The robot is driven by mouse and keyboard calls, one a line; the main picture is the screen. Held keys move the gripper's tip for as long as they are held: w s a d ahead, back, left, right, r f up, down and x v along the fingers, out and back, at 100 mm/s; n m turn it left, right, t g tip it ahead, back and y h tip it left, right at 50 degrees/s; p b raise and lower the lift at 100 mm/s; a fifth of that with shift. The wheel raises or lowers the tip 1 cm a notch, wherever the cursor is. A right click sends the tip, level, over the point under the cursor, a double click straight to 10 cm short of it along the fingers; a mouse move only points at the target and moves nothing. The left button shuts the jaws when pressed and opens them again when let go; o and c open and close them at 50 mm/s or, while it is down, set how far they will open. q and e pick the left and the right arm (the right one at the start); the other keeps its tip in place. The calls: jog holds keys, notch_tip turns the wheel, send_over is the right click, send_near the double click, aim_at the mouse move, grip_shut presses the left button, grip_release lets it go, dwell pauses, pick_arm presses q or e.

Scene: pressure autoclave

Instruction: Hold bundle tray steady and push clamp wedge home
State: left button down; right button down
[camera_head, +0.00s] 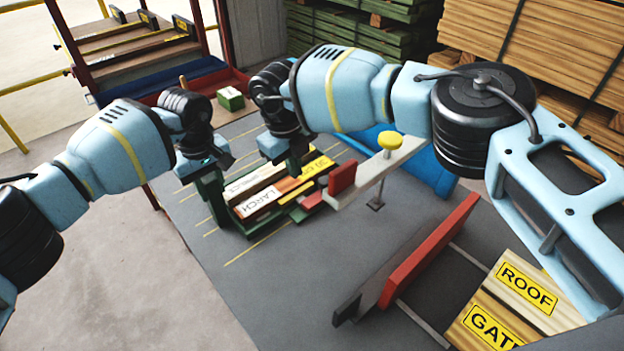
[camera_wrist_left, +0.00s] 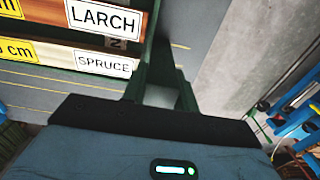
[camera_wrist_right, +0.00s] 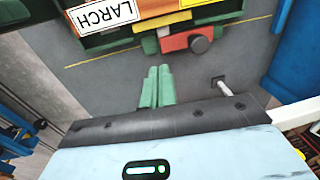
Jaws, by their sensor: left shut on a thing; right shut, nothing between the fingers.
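The green bundle tray (camera_head: 236,226) stands on the grey surface and holds labelled boards, one marked LARCH (camera_head: 265,204). My left gripper (camera_head: 206,172) is shut on the upright at the tray's left end; its fingers (camera_wrist_left: 160,92) also show in the left wrist view. My right gripper (camera_head: 285,157) is shut and empty above the tray's far side. In the right wrist view its green fingertips (camera_wrist_right: 157,88) are together, apart from the tray. A red block with a dark knob (camera_wrist_right: 187,42) sits by the tray's edge there, probably the clamp wedge. My right forearm hides part of the area behind the tray.
A pale bar with a yellow knob (camera_head: 390,143) and a red block (camera_head: 342,178) stands right of the tray. A red-edged rack (camera_head: 430,252) and ROOF-labelled boards (camera_head: 527,287) lie at front right. Lumber stacks stand behind. The floor at left is clear.

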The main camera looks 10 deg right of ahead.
jog(key=r+m, duration=0.1)
jog(key=m, duration=0.5)
jog(key=a+r+m, duration=0.1)
jog(key=m, duration=0.6)
jog(key=r+m+h, duration=0.1)
jog(key=m, duration=0.6)
jog(key=shift+s+a+r+t, duration=0.1)
jog(key=shift+s+a+t, duration=0.05)
jog(key=shift+a+t, duration=0.2)
send_near(312, 198)
jog(key=f, duration=0.1)
jog(key=a+f, duration=0.1)
jog(key=f, duration=0.1)
jog(key=shift+s+a+f, duration=0.1)
jog(key=shift+s+a, duration=0.15)
jog(key=shift+s, duration=0.05)
jog(key=shift+w+d, duration=0.25)
jog(key=shift+d, duration=0.3)
jog(key=shift+w+d, duration=0.25)
jog(key=shift+d, duration=0.35)
jog(key=shift+w+d, duration=0.3)
jog(key=shift+d, duration=0.4)
